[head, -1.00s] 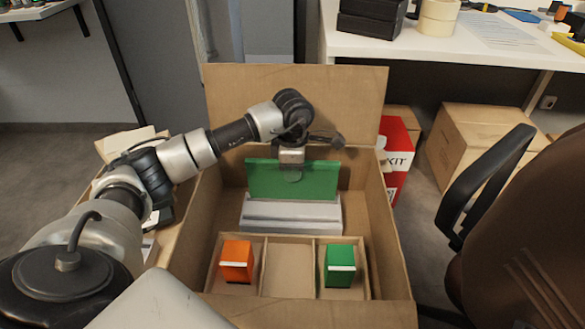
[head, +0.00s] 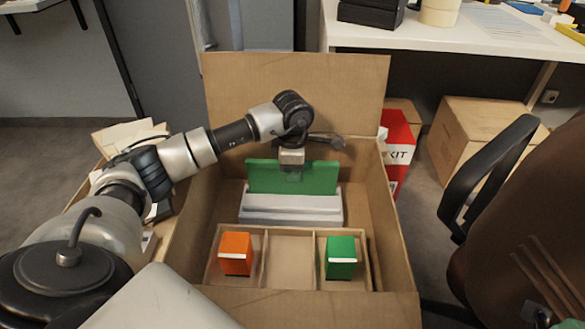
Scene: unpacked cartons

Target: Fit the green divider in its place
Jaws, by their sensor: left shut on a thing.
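The green divider (head: 270,178) is an upright flat panel inside the large open carton (head: 397,240). My left gripper (head: 291,172) is shut on the middle of its top edge, its fingers reaching down over the panel's face. The divider's lower edge meets the pale grey holder (head: 290,216), a long low block across the carton. The front of the holder hides that edge, so I cannot tell how deep it sits in a slot. My right gripper is not in view.
In front of the holder, a cardboard tray (head: 290,232) has an orange box (head: 235,253) in its left compartment, an empty middle one, and a green box (head: 341,257) on the right. The carton's back flap (head: 300,90) stands up behind my arm. A chair (head: 520,220) stands right.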

